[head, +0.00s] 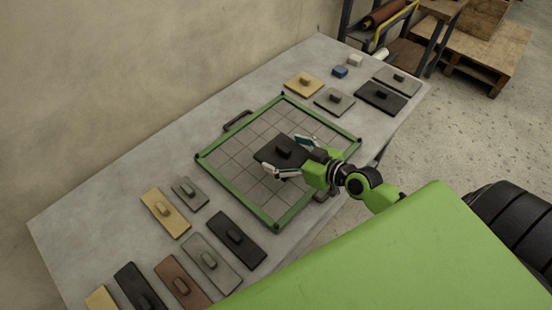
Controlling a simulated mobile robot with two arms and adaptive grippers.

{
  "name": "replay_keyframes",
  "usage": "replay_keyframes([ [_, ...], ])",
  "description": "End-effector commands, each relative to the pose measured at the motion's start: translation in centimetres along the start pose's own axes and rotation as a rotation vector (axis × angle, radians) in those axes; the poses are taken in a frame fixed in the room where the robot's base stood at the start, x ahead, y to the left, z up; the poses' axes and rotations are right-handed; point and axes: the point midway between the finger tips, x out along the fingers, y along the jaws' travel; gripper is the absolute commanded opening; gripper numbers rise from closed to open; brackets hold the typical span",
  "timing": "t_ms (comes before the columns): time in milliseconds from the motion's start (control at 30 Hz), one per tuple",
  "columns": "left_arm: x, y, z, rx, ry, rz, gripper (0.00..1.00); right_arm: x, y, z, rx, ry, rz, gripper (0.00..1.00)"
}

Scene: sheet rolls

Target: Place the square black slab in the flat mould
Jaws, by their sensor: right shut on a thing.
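The square black slab (268,151), with a dark knob on top, is over the middle of the flat mould. The flat mould (232,188) is a green frame around a grey gridded floor, with a handle at its far left side and another partly hidden by my arm. My right gripper (282,154) reaches in from the right and is shut on the black slab, with one finger along each side. I cannot tell whether the slab touches the mould floor or is held just above it. My left gripper is out of view.
Several knobbed slabs in tan, grey, brown and black lie on the grey table (110,205) at the near left. More slabs, a blue block (340,72) and a white block (355,60) lie beyond the mould. The rest of the mould floor is clear.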

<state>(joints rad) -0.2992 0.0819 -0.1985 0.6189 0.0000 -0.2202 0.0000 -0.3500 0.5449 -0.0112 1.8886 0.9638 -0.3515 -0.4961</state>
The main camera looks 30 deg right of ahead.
Motion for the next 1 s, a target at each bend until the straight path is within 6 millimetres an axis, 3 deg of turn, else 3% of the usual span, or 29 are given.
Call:
replay_keyframes([
  [100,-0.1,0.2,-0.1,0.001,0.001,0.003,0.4,2.1,-0.3,0.8,0.001,0.006,0.002,0.56],
  [367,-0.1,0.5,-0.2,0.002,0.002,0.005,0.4,4.2,-0.6,2.0,0.001,0.006,0.003,0.56],
  [400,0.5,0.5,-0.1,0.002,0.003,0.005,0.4,4.5,-0.6,3.0,-0.001,0.003,0.0,0.56],
  [567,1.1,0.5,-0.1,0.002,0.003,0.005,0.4,5.2,-0.6,4.7,-0.002,0.004,0.002,0.56],
  [1000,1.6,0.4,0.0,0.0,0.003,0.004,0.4,5.3,-0.6,5.3,-0.002,0.005,0.003,0.56],
])
